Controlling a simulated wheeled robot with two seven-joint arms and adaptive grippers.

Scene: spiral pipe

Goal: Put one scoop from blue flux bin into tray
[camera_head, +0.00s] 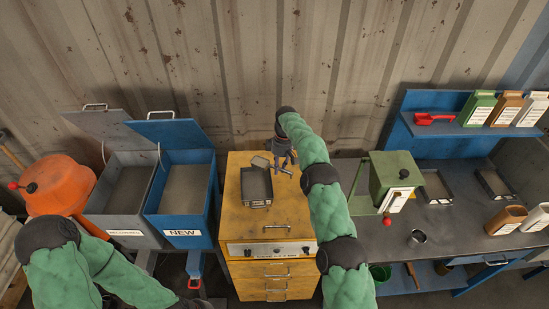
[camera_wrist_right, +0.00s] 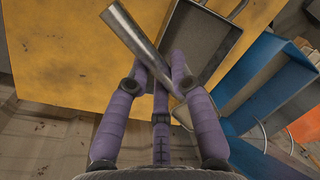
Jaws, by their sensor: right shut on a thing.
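The blue flux bin (camera_head: 207,212), labelled NEW and with its lid raised, holds grey-brown material. The dark tray (camera_head: 257,203) sits on the yellow cabinet top; it also shows in the wrist view (camera_wrist_right: 212,35). I cannot tell whether anything lies in the tray. My right gripper (camera_head: 283,160) is behind the tray, above the cabinet's back part. Its purple fingers (camera_wrist_right: 165,80) are shut on a metal scoop (camera_wrist_right: 138,42), whose grey head (camera_head: 260,161) reaches the tray's back edge in the head view. My left gripper is at the bottom edge, mostly out of frame.
A grey bin (camera_head: 125,239) with a raised lid stands left of the blue one. An orange mixer (camera_head: 62,182) is at far left. A green machine (camera_head: 393,178) stands on the bench to the right. The corrugated wall is close behind the cabinet.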

